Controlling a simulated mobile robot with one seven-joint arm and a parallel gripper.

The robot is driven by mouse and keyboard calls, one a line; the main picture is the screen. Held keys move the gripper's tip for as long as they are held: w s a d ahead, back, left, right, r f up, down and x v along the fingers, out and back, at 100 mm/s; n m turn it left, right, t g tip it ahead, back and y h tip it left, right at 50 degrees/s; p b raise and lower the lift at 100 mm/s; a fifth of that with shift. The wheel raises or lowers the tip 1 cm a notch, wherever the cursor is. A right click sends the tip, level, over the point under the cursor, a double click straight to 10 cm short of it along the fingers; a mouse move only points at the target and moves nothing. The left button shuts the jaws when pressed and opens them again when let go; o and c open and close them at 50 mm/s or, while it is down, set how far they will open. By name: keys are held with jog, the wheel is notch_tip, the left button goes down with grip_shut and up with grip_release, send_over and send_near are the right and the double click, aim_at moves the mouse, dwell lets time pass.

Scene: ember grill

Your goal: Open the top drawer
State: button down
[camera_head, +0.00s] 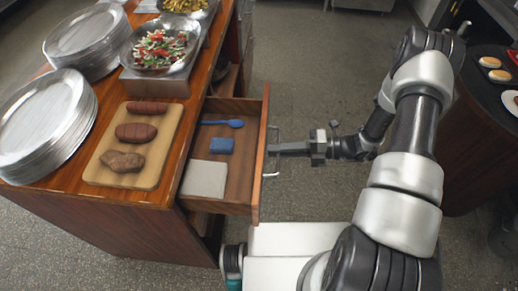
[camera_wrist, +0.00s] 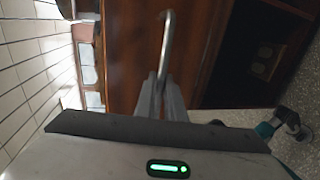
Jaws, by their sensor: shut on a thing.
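The top drawer (camera_head: 259,181) of the wooden counter is pulled well out, and its inside shows. It holds a blue spoon-like utensil (camera_head: 222,123), a small blue block (camera_head: 221,146) and a pale flat square thing (camera_head: 204,179). A metal bar handle (camera_head: 271,174) is on the drawer's front. My gripper (camera_head: 278,149) reaches in from the right and is shut on the handle. In the wrist view the gripper fingers (camera_wrist: 159,98) are closed around the handle (camera_wrist: 167,45), in front of the wooden drawer front.
On the counter (camera_head: 134,193) are stacks of plates (camera_head: 35,128), a cutting board (camera_head: 158,169) with meats, and a salad bowl (camera_head: 160,47). A dark round table (camera_head: 470,165) with plates stands at right. Open floor (camera_head: 310,95) lies behind my gripper.

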jog(key=shift+f+v, duration=0.15)
jog(key=shift+v, duration=0.6)
jog(key=shift+f+v, duration=0.15)
jog(key=shift+v, duration=0.55)
jog(key=shift+d, duration=0.1)
jog(key=c, duration=1.8)
grip_release()
jog(key=shift+c, duration=0.2)
jog(key=shift+d, duration=0.1)
jog(key=v, duration=1.7)
jog(key=shift+s, duration=0.2)
jog(key=shift+d, duration=0.1)
